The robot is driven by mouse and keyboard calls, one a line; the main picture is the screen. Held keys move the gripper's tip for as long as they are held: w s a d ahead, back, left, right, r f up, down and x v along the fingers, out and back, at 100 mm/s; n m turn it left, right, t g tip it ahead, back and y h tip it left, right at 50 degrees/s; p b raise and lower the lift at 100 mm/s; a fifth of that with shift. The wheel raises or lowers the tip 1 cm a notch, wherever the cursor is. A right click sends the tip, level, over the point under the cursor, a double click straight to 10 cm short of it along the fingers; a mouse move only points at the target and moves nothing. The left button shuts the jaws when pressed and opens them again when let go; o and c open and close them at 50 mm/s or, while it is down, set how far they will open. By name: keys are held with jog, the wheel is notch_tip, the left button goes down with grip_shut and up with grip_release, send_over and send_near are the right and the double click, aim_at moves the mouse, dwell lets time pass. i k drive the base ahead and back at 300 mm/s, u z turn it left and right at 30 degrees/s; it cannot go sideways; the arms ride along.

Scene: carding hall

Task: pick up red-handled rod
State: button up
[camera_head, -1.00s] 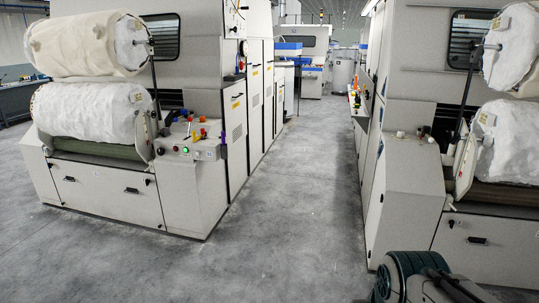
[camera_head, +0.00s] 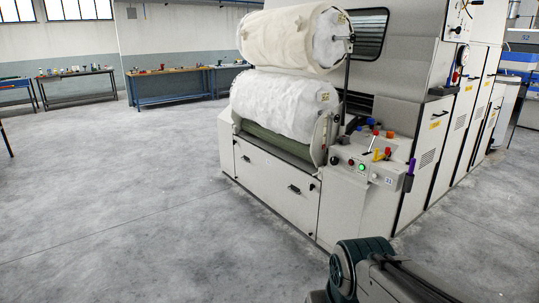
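A thin pale rod with a small red end (camera_head: 374,135) stands tilted on the control ledge at the right front corner of the carding machine (camera_head: 275,190). It is small here, and I cannot tell for sure that it is the red-handled rod. Yellow, blue and other red small items sit close around it on the ledge. Part of my own arm, dark green and grey, shows at the bottom right, well in front of the machine. My gripper is not in view.
Two white fibre rolls (camera_head: 285,105) sit on the machine's front. A purple item (camera_head: 409,170) hangs at the ledge's right side. Workbenches with small things, one wooden-topped (camera_head: 170,71), stand along the back left wall. The grey floor (camera_head: 130,200) at left is clear.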

aim_at(456, 73)
jog(key=u, duration=0.1)
jog(key=i, duration=1.75)
jog(key=z, duration=0.75)
jog(key=i, duration=1.5)
jog(key=z, duration=1.2)
jog(key=i, duration=0.3)
jog(key=z, duration=0.1)
